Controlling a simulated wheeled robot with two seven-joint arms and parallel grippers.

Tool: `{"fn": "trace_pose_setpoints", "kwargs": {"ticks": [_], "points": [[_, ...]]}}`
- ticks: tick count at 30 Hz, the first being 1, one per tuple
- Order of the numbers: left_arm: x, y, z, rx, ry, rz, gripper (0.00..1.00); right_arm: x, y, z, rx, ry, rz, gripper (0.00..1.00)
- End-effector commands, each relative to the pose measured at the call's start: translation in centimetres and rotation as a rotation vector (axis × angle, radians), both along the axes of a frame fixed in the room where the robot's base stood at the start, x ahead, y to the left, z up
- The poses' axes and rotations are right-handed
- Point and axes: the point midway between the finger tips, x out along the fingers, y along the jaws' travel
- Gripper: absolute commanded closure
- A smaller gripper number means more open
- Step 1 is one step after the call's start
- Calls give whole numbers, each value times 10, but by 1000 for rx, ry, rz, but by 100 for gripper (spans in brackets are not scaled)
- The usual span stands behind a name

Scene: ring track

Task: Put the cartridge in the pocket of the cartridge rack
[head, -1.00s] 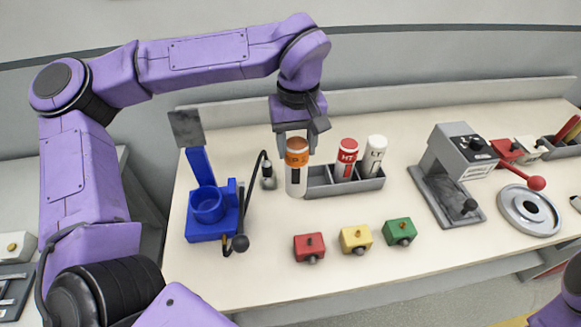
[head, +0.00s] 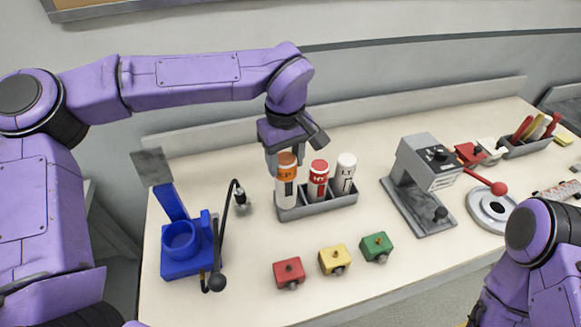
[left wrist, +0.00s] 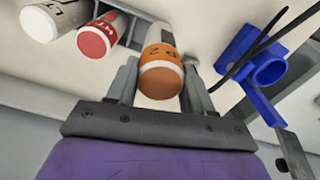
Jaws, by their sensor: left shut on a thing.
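The cartridge (head: 286,190) is white with an orange top band and stands about upright. My left gripper (head: 285,160) is shut on its top end. The left wrist view shows the orange end (left wrist: 160,78) between the two fingers (left wrist: 158,85). The grey cartridge rack (head: 320,208) has two other cartridges in it, a red-topped one (head: 318,180) and a white one (head: 345,175). The held cartridge is at the rack's left end pocket, left of the red-topped one. Its lower end meets the rack's front wall in the picture; I cannot tell how deep it sits. My right gripper is out of the picture.
A blue holder (head: 182,245) and a thin black bent arm (head: 224,225) stand left of the rack. Red (head: 289,272), yellow (head: 334,260) and green (head: 376,247) blocks lie in front. A grey machine (head: 425,180) stands to the right.

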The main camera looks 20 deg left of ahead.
Motion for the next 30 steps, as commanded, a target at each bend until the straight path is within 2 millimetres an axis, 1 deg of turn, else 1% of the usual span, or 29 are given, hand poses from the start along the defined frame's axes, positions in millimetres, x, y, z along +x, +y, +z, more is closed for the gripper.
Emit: {"fn": "trace_pose_setpoints", "kwargs": {"ticks": [1, 4, 8, 11, 12, 15, 18, 27, 28, 29, 30], "points": [[7, 0, -6, -1, 3, 2, 100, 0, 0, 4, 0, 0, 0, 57], [18, 0, -20, 0, 1, 1, 100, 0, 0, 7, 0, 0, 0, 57], [25, 0, -29, -1, 0, 2, 100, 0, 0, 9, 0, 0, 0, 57], [34, 0, -41, -1, 3, 2, 100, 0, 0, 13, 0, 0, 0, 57], [34, 0, -49, 0, 3, 0, 100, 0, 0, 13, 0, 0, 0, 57], [34, 0, -66, -1, 2, 0, 100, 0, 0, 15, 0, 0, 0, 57], [34, 0, -71, -1, 0, 1, 100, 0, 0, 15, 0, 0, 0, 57], [34, 0, -74, -1, -1, 1, 100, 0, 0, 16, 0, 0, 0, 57], [34, 0, -74, -1, -1, 1, 45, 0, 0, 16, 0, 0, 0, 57], [34, 0, -74, -1, -1, 1, 38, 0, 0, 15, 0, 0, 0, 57], [34, 0, -74, -1, -1, 1, 38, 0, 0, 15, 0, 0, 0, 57]]}}
